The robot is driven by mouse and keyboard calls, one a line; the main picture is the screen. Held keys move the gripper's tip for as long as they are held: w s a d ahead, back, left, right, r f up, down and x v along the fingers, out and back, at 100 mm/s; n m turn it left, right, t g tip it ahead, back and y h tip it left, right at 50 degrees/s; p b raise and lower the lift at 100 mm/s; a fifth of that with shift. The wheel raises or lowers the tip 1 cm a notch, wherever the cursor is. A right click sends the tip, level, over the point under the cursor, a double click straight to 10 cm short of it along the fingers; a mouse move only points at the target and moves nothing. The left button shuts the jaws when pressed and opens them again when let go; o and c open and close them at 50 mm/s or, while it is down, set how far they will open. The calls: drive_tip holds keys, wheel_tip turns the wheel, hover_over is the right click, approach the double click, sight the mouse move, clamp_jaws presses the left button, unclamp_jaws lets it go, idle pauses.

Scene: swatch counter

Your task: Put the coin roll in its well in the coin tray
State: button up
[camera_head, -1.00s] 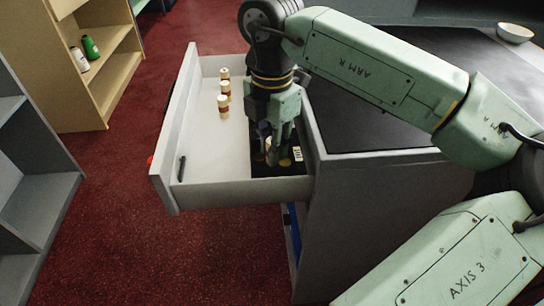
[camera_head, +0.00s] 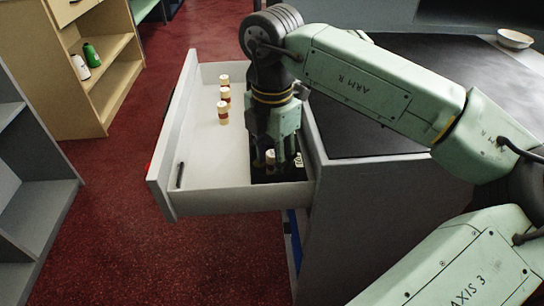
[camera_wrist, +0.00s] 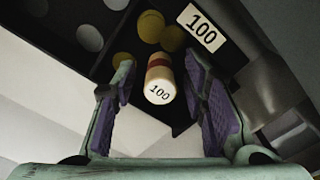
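A cream coin roll (camera_wrist: 160,92) with a red band and "100" on its top stands between my gripper's fingers in the wrist view. It also shows upright in the head view (camera_head: 270,157). My gripper (camera_wrist: 165,85) is open, with a gap on each side of the roll. In the head view, my gripper (camera_head: 277,160) reaches down into the drawer's right part. The black coin tray (camera_wrist: 100,65) has grey and yellow round spots and a "100" label (camera_wrist: 202,27) near the roll. How deep the roll's base sits is hidden.
Three more rolls (camera_head: 223,104) stand in a row on the pale floor of the open drawer (camera_head: 205,150). The drawer's front panel is at the left. The dark counter (camera_head: 365,115) is at the right, and a bowl (camera_head: 515,38) stands on it.

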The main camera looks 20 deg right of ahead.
sight(272, 153)
drive_tip(key=shift+r, duration=0.1)
wheel_tip(272, 153, up, 12)
drive_tip(key=p, duration=0.8)
